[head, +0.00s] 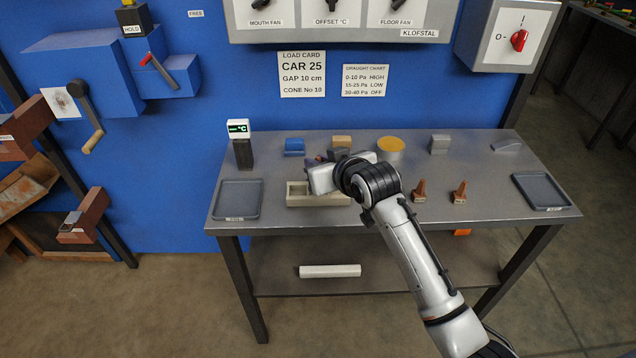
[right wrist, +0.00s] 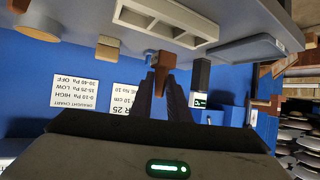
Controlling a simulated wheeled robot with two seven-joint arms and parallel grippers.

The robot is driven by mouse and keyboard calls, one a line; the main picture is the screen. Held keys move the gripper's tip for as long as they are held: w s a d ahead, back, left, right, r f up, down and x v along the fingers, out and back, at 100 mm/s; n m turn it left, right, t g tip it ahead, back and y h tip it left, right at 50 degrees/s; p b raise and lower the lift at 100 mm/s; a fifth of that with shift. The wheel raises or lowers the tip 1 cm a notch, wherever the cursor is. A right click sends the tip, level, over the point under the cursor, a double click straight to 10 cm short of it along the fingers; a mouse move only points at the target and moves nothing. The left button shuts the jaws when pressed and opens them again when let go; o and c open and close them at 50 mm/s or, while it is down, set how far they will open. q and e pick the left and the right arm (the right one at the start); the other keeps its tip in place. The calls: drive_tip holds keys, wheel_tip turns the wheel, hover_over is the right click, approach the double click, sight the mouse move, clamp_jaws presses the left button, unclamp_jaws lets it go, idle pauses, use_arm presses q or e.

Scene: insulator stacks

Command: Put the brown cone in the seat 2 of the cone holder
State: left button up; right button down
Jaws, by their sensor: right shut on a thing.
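The cone holder (head: 318,201) is a pale beige block with open seats near the table's front edge, left of centre; it also shows upside down at the top of the right wrist view (right wrist: 141,29). My right gripper (right wrist: 161,82) is shut on a brown cone (right wrist: 161,60). The cone is apart from the holder in the wrist view. In the head view my right gripper (head: 318,166) is over or just behind the holder; its hand and wrist cover the holder's right part and hide the held cone. My left gripper is not in view.
Two more brown cones (head: 420,190) (head: 459,191) stand right of the holder. Grey trays lie at the table's left (head: 239,201) and right (head: 541,191). A black post with a display (head: 243,151) stands back left. Blue, tan, yellow-topped and grey items line the back.

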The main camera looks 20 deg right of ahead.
drive_tip(key=shift+f, duration=2.55)
drive_tip(key=shift+f, duration=0.1)
drive_tip(key=c, duration=1.7)
unclamp_jaws()
drive_tip(key=shift+s+r, duration=0.1)
drive_tip(key=shift+r, duration=0.1)
drive_tip(key=v, duration=1.1)
drive_tip(key=s+a+f+g, duration=0.1)
drive_tip(key=s+f, duration=0.7)
drive_tip(key=s+a+f+g, duration=0.1)
drive_tip(key=s+f, duration=0.7)
drive_tip(key=s, duration=0.1)
drive_tip(key=s+a+f+g+y, duration=0.1)
drive_tip(key=s+f, duration=0.7)
drive_tip(key=s, duration=0.1)
drive_tip(key=shift+f+n+g+p, duration=0.3)
drive_tip(key=shift+f+p, duration=0.05)
drive_tip(key=shift+f, duration=0.05)
